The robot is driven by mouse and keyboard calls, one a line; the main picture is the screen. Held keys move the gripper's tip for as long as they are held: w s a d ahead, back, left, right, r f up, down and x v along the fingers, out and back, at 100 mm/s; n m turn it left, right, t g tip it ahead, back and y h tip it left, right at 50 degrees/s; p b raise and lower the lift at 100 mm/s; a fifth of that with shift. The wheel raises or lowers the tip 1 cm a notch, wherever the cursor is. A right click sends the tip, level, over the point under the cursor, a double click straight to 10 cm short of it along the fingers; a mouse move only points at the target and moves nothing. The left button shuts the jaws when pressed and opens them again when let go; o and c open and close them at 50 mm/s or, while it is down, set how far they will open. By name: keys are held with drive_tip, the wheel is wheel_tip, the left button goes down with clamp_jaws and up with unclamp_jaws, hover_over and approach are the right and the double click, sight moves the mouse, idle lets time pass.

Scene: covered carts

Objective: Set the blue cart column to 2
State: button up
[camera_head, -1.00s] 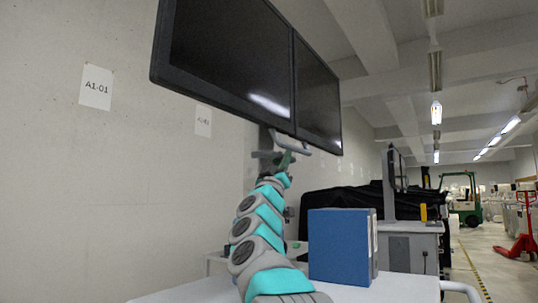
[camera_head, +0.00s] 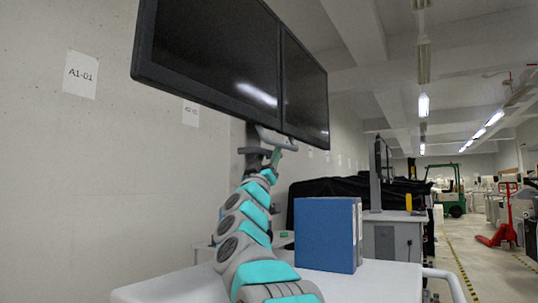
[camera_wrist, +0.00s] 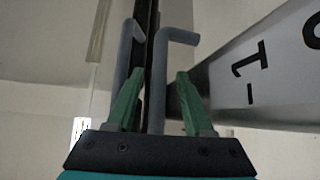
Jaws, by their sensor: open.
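The cart's dark column (camera_head: 252,140) stands at the wall in the head view, behind my arm, under two dark monitors (camera_head: 225,50). A grey bent handle (camera_head: 277,141) is below the monitors and shows closer in the wrist view (camera_wrist: 175,42). My gripper (camera_wrist: 158,82) has green fingers, open and spread, with handle bars between or just beyond them. I cannot tell whether they touch. In the head view my gripper (camera_head: 277,156) is small at the handle. A white plate (camera_wrist: 270,70) with a black 1, a dash and a cut-off character is at right in the wrist view.
A blue box (camera_head: 325,234) stands on a white top (camera_head: 375,285) right of my arm. Another cart (camera_head: 392,238) with a monitor is behind it. A wall sign (camera_head: 80,74) reads A1-01. The aisle at right is open, with a red pallet jack (camera_head: 498,235).

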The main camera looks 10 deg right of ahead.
drive_tip(key=b+v, duration=0.1)
drive_tip(key=v, duration=0.7)
idle(0.4)
idle(0.5)
